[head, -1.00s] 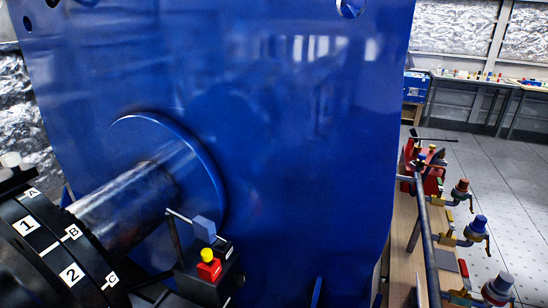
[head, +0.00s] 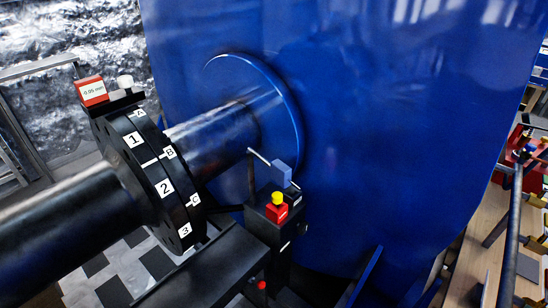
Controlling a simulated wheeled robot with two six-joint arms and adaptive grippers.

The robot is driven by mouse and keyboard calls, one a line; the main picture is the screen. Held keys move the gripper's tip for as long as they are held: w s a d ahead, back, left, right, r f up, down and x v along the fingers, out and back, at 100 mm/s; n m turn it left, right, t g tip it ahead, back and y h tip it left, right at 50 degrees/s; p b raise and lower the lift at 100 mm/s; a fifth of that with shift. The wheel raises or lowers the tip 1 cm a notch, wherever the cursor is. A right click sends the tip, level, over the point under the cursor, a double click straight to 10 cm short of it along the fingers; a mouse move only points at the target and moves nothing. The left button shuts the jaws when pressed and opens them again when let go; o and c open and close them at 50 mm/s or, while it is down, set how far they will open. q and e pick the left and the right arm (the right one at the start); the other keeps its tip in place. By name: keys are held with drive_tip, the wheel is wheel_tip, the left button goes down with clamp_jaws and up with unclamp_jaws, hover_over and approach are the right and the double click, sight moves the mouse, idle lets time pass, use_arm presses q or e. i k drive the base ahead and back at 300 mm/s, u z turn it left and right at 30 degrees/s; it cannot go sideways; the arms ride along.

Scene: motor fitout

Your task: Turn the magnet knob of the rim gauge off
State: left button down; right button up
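A black shaft coupling (head: 146,172) with white labels 1, 2, 3 and A, B, C sits on the steel shaft at the left centre. On its top are a red block (head: 92,91) reading 0.05 mm and a white round knob (head: 125,81). Right of the coupling, a black block (head: 268,228) carries a red knob (head: 277,209) with a yellow top, a thin rod and a blue-grey piece (head: 281,173). I cannot tell for sure which of these is the rim gauge, or the knob's setting. Neither gripper is in view.
A large blue motor housing (head: 370,120) fills the middle and right behind the shaft (head: 215,135). A dark rail (head: 215,268) runs below the coupling. A wooden bench (head: 470,262) with tools is at the right edge. Checkered floor shows lower left.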

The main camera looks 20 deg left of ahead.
sight(125, 81)
drive_tip(key=u, duration=1.65)
